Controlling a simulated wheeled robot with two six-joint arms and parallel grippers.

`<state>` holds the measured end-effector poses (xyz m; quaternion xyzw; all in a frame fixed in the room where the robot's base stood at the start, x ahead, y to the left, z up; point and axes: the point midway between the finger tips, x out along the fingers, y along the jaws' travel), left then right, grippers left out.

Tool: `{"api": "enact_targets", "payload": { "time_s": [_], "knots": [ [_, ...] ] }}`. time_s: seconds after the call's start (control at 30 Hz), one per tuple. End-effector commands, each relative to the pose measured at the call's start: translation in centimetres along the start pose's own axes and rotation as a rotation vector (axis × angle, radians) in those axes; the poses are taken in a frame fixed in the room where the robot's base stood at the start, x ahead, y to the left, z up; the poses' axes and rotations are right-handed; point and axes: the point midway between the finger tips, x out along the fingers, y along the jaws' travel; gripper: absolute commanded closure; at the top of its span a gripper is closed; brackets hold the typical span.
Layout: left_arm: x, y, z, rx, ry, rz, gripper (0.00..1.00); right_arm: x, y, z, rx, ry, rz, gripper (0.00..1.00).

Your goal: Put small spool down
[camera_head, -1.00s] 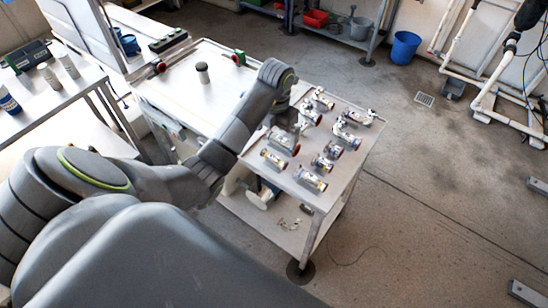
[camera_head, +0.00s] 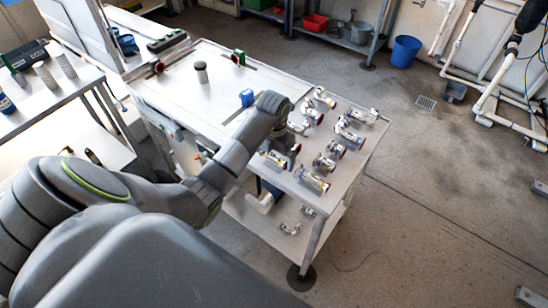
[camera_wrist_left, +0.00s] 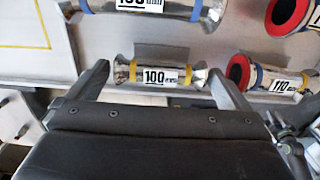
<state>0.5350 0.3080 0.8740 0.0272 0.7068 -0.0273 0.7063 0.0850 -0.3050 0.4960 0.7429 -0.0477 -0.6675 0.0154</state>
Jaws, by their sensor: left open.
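A small spool (camera_wrist_left: 160,75) labelled 100 mm, with yellow bands and flared metal ends, lies between the spread fingers of my left gripper (camera_wrist_left: 165,90) in the left wrist view. Clear space shows between the fingers and the spool ends, and the jaws are open. In the head view my left gripper (camera_head: 287,157) is low over the cart top (camera_head: 345,185), beside a yellow-banded spool (camera_head: 273,160). The wrist hides part of that area. My right gripper is not in view.
Several other spools and fittings crowd the cart, including a 110 mm spool (camera_wrist_left: 285,82) with a red end close on the right and another 100 mm spool (camera_wrist_left: 145,6) beyond.

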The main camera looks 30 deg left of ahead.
Motion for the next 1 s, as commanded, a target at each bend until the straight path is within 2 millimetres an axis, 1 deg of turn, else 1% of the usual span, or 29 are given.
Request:
{"api": "enact_targets", "payload": {
  "time_s": [0.1,0.27,0.37,0.6,0.63,0.67,0.87,0.97,1.0],
  "knots": [
    [0.5,0.0,0.0,0.0,-0.001,0.0,0.0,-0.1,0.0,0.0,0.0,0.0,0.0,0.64],
    [0.5,0.0,0.0,0.0,-0.002,0.0,0.0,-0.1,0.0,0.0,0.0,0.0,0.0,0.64],
    [0.5,0.0,0.0,0.0,-0.001,0.0,0.1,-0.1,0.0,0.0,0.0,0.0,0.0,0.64],
    [0.5,0.0,0.0,0.0,-0.002,0.0,0.42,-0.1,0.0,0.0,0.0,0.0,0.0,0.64],
    [0.4,0.0,0.1,0.001,-0.003,0.0,0.43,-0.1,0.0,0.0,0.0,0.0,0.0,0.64],
    [0.4,0.0,0.1,0.0,-0.003,0.0,0.47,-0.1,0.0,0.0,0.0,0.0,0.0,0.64],
    [0.2,0.0,0.1,0.001,-0.004,0.0,0.47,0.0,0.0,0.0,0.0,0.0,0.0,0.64],
    [-0.5,0.0,0.1,0.001,-0.005,0.001,0.47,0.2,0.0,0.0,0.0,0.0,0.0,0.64],
    [-1.1,0.1,0.2,0.001,-0.006,0.001,0.47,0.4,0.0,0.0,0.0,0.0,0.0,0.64]
  ]
}}
